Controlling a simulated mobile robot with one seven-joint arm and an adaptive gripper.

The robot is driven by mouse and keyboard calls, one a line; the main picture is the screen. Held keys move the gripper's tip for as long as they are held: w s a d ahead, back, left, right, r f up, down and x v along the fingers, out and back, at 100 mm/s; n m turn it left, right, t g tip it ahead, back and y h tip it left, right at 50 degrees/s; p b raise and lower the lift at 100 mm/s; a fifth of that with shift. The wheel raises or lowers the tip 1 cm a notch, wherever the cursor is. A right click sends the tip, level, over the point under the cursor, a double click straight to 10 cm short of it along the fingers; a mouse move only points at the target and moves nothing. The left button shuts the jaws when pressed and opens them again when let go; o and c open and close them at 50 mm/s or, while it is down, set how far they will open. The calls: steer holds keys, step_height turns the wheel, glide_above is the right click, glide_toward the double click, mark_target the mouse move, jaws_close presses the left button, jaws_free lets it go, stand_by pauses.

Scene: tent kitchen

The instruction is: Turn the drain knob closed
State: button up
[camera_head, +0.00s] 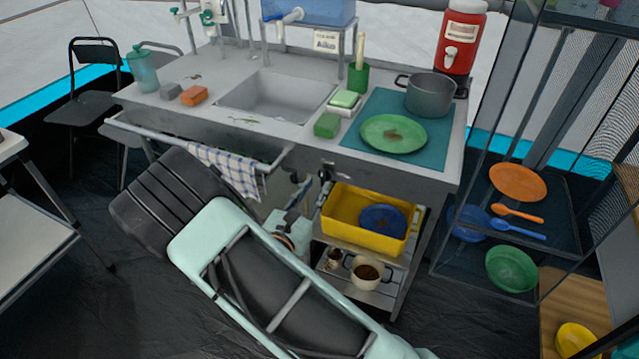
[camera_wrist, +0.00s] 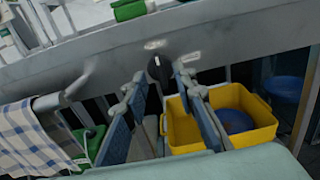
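The drain knob (camera_wrist: 155,67) is a small black knob on the grey front panel of the sink counter. In the wrist view it shows beyond and between my fingertips, with a pale label on each side. In the head view the knob (camera_head: 325,172) shows on the counter front above the yellow bin. My gripper (camera_wrist: 160,76) is open, with its two blue-padded fingers apart and nothing between them. The fingers appear short of the knob; I cannot tell the exact gap. In the head view my arm hides most of the gripper.
A checkered towel (camera_wrist: 38,140) hangs on a rail (camera_head: 190,139) left of the knob. A yellow bin (camera_head: 366,225) with a blue plate sits on the shelf below it. The sink basin (camera_head: 277,97) is above. A green plate (camera_head: 393,134) and pot (camera_head: 430,95) stand on the counter.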

mark_target(322, 179)
steer(key=shift+x, duration=1.5)
steer(key=shift+c, duration=0.2)
jaws_close()
